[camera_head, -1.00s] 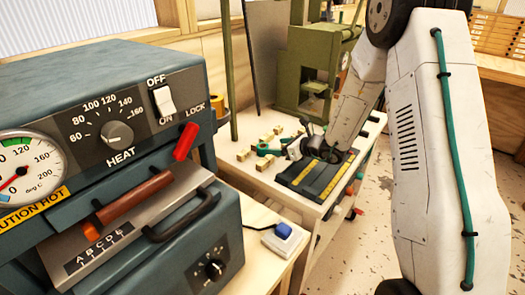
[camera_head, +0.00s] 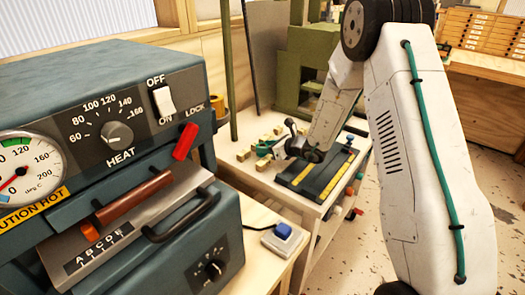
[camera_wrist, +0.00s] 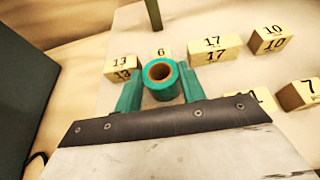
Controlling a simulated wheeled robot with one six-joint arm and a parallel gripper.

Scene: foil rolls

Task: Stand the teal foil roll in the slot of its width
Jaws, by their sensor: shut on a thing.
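The teal foil roll (camera_wrist: 161,83) is between the two teal fingers of my gripper (camera_wrist: 161,92) in the wrist view, and the gripper is shut on it. The roll's round end with its brown core faces the camera. Beyond it are pale wooden blocks marked 13 (camera_wrist: 122,67), 6 (camera_wrist: 163,52), 17 (camera_wrist: 215,48) and 10 (camera_wrist: 268,40). The 6 block is partly hidden by the roll. I cannot make out the slots or whether the roll touches anything. In the head view my gripper (camera_head: 268,148) is small, over the bench among the blocks.
A block marked 7 (camera_wrist: 303,94) is at the right of the wrist view, near another half-hidden block. A dark tray with yellow strips (camera_head: 312,188) lies on the bench. A green post (camera_wrist: 153,15) stands behind the blocks. The heat press (camera_head: 110,120) fills the head view's left.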

